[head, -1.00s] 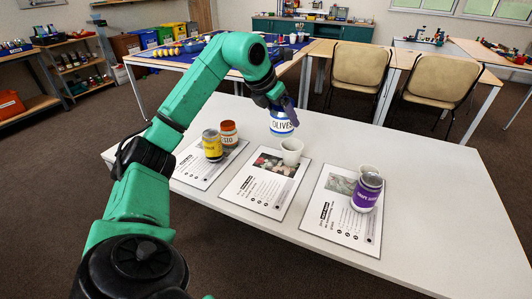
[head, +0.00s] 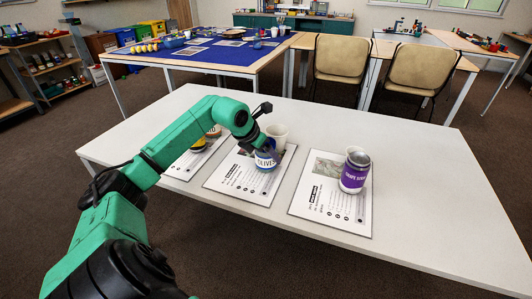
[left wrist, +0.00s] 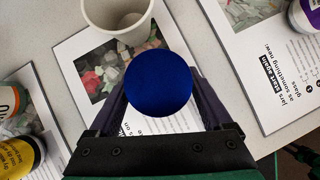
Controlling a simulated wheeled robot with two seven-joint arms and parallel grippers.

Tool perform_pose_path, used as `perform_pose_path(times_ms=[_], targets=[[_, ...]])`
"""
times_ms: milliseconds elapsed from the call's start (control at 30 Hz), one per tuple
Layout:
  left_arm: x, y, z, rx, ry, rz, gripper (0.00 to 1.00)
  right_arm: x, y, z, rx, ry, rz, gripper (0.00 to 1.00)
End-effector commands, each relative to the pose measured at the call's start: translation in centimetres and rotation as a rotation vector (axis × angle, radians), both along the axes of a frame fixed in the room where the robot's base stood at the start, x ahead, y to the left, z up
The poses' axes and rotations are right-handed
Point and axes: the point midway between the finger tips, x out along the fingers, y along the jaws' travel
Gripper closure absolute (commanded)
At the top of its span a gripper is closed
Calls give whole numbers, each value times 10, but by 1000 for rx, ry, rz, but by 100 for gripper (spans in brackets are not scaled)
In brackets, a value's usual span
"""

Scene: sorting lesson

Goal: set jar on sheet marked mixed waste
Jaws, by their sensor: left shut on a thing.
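A jar labelled OLIVES (head: 266,161), with a blue lid (left wrist: 158,83) seen from above in the left wrist view, is held in my left gripper (head: 262,146). The jar is over the middle sheet (head: 229,184), low and upright. I cannot tell whether its base touches the sheet. The middle sheet has a photo of mixed scraps (left wrist: 97,72); its heading is too small to read. A white cup (head: 278,132) stands at that sheet's far edge, behind the jar. My right gripper is not in view.
A yellow-labelled jar (left wrist: 22,157) and an orange-labelled jar (left wrist: 10,101) stand on the left sheet (head: 182,170). The white table (head: 430,190) is clear at right.

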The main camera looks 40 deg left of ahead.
Motion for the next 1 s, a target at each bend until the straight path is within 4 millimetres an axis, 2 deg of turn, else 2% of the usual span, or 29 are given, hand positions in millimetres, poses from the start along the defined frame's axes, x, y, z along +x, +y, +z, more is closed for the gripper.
perform_pose_path(times_ms=[67,100,133,500,700,800,1000], targets=[[0,0,-3,0,-1,0,82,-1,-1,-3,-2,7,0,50],[0,0,-3,0,0,0,13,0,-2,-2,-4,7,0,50],[0,0,-3,0,0,0,1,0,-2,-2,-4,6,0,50],[-1,1,3,1,0,1,0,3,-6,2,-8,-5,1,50],[-21,2,29,5,2,1,0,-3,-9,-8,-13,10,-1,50],[-32,2,45,5,3,0,0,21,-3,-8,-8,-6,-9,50],[-54,2,85,1,-2,0,0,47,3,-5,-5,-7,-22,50]])
